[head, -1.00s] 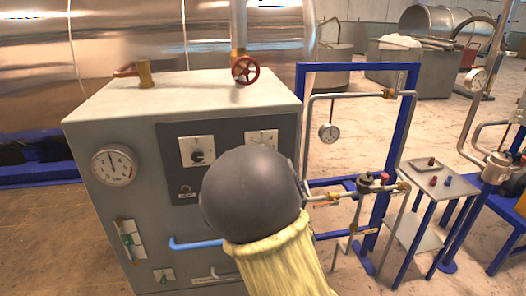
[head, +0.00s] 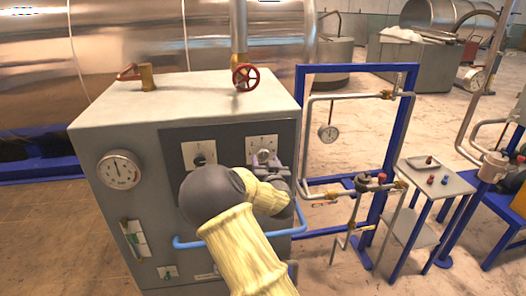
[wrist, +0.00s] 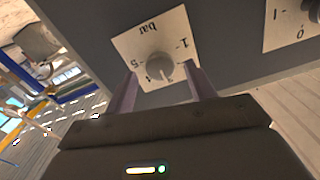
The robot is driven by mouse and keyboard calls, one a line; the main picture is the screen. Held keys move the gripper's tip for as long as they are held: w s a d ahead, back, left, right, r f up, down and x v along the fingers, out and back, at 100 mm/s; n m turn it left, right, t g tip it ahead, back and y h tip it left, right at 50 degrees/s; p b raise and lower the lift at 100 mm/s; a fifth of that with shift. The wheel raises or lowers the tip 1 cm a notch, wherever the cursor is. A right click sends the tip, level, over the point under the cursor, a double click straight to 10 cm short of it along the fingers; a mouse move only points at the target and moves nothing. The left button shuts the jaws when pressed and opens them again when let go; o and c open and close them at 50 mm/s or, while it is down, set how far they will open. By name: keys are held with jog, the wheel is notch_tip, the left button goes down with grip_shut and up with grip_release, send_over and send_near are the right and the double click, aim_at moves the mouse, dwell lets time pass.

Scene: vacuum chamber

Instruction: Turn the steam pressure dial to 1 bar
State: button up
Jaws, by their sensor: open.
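A dial with a round grey knob (wrist: 155,66) sits on a pale square plate marked "bar" in the wrist view. The plate appears upside down there, with 1 on the right and 5 on the left. The knob's light mark points toward the lower edge in that view, near what looks like a 4. In the head view this dial's plate (head: 262,143) is the right one on the dark panel, partly covered by my gripper (head: 266,160). My gripper (wrist: 163,80) is open, its two fingers pointing at the knob, one toward each side. Contact is not clear.
A second dial (head: 200,158) is left of it on the same panel and shows at the wrist view's upper right. A blue rail (head: 186,244) runs below the panel. A round gauge (head: 120,170) is at left. A blue pipe frame (head: 405,105) stands to the right.

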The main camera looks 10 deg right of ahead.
aim_at(264, 156)
jog(key=shift+w+p, duration=0.8)
jog(key=shift+w, duration=1.35)
jog(key=c, duration=0.9)
